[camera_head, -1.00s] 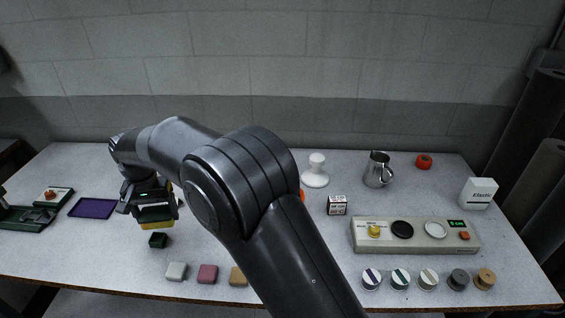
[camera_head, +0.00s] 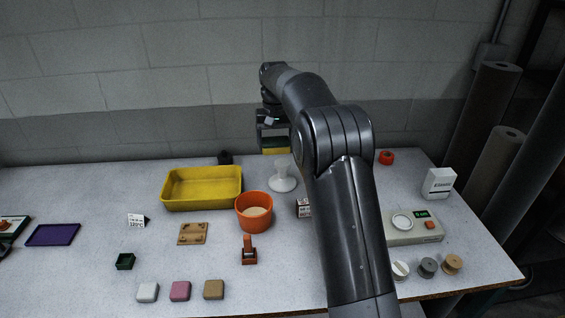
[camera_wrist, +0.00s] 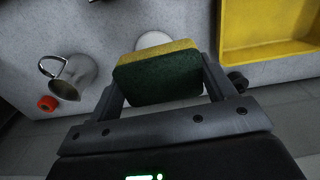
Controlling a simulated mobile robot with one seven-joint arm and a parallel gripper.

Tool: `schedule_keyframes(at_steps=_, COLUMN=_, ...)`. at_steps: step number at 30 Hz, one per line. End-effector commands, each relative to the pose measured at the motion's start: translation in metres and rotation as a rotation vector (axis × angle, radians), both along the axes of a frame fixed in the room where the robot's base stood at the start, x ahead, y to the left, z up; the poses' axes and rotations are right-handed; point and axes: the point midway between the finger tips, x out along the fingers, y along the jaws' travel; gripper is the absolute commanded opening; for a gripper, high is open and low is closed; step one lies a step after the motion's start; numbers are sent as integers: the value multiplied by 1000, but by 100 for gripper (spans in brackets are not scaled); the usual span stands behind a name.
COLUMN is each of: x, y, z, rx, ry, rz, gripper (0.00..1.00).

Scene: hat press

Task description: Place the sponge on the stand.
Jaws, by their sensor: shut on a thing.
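My gripper (camera_head: 274,146) is shut on a sponge (camera_wrist: 160,78), dark green with a yellow layer. In the head view only the sponge's yellow edge (camera_head: 276,151) shows clearly below the jaws. A white stand (camera_head: 284,184) with a wide round foot is on the table. In the head view the held sponge appears just above and behind the stand's top. In the wrist view the white stand (camera_wrist: 153,40) is partly hidden behind the sponge. I cannot tell how large the gap between them is.
A yellow tray (camera_head: 203,204) and an orange pot (camera_head: 253,222) stand left of the white stand. A metal jug (camera_wrist: 73,78) and an orange-red roll (camera_head: 386,157) are on its other side. A control panel (camera_head: 410,239) is at the right, partly behind my arm.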

Motion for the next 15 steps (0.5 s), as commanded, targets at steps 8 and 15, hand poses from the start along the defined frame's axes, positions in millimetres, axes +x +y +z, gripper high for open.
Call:
schedule_keyframes(at_steps=8, x=12, y=-107, z=18, rx=0, ry=0, rz=-39, gripper=55)
schedule_keyframes(at_steps=15, x=16, y=-123, z=15, rx=1, ry=2, rz=-41, gripper=55)
